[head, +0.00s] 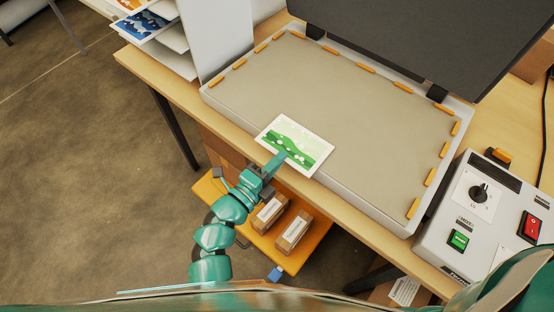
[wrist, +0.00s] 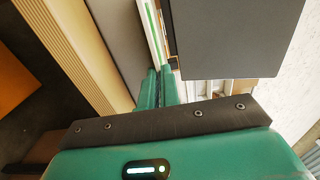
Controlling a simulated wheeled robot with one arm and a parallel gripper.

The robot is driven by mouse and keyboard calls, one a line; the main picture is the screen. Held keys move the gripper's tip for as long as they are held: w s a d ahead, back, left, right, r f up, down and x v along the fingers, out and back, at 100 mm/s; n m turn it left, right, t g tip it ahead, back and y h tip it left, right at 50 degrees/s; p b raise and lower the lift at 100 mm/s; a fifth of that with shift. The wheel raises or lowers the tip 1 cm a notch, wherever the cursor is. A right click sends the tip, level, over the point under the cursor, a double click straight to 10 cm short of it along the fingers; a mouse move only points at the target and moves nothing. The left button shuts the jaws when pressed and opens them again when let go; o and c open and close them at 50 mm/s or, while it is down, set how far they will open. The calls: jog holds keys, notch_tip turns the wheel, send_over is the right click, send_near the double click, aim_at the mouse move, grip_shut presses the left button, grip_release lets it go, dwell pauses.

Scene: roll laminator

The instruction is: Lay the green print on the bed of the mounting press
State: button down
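The green print (head: 295,141), a white-bordered sheet with green hills, is held by its near edge in my gripper (head: 281,159). In the wrist view the print (wrist: 154,28) shows nearly edge-on between the two green fingers of my gripper (wrist: 158,84), which are close together on it. The mounting press is open, and its flat beige-grey bed (head: 340,97) is bare. The print overlaps the bed's front edge in the head view, its near part sticking out over the front side. I cannot tell whether it touches the bed.
The raised dark lid (head: 430,40) stands behind the bed. Orange tabs (head: 365,68) line the bed's edges. A control box (head: 490,215) stands at the right. A paper rack (head: 165,35) is at the back left. An orange shelf with boxes (head: 292,231) sits below the table front.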

jog(key=c, duration=1.6)
grip_release()
jog(key=shift+o, duration=0.2)
jog(key=b+v, duration=0.4)
jog(key=v, duration=1.3)
jog(key=shift+s, duration=0.2)
jog(key=shift+a, duration=0.15)
